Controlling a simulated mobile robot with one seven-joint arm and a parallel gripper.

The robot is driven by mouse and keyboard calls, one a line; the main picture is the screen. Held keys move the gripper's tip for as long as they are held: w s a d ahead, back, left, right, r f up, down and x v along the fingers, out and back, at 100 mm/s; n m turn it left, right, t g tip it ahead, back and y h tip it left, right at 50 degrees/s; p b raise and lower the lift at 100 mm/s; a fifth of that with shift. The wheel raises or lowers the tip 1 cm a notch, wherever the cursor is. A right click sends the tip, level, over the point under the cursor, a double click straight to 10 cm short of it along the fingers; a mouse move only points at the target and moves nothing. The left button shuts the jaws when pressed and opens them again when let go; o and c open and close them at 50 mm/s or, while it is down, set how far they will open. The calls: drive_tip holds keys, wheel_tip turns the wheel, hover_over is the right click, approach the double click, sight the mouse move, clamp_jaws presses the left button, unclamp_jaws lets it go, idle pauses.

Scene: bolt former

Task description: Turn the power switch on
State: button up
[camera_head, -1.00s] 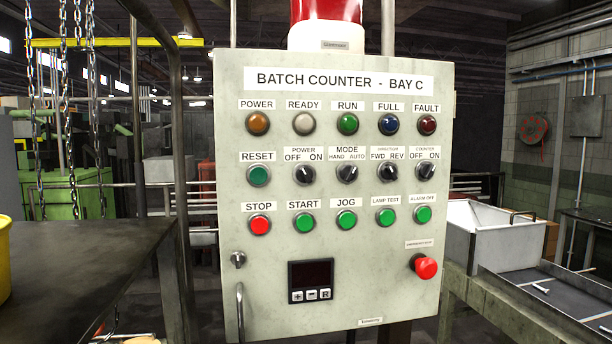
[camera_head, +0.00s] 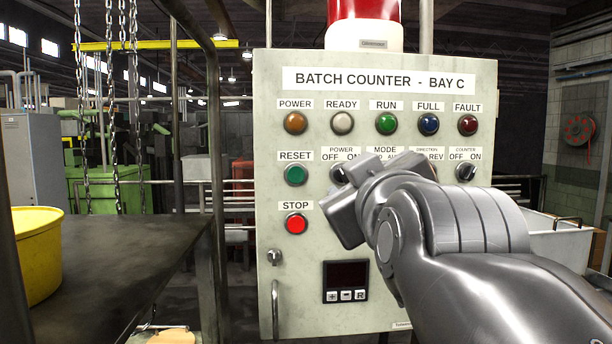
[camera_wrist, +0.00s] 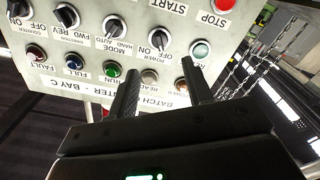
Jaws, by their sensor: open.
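The power switch is a black rotary knob marked OFF and ON on the grey-green "BATCH COUNTER - BAY C" panel (camera_head: 440,85). In the head view its left edge (camera_head: 338,173) shows and my gripper hides the rest. The wrist view sees the panel upside down, with the power switch (camera_wrist: 159,40) just beyond the fingertips. I cannot tell clearly which way its pointer stands. My gripper (camera_wrist: 161,66) is open, its two dark fingers apart with nothing between them. In the head view my gripper (camera_head: 345,212) is in front of the panel, near the switch.
Neighbouring controls are close: the mode switch (camera_wrist: 115,29), the green reset button (camera_head: 295,174) and the red stop button (camera_head: 296,223). My arm covers the panel's lower right. A dark table (camera_head: 130,265) with a yellow bucket (camera_head: 36,250) stands at left.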

sight(343, 174)
drive_tip(key=w, duration=0.8)
drive_tip(key=shift+w, duration=0.1)
drive_tip(key=c, duration=1)
drive_tip(key=shift+m, duration=0.4)
drive_tip(key=m, duration=1.1)
drive_tip(key=shift+d, duration=0.15)
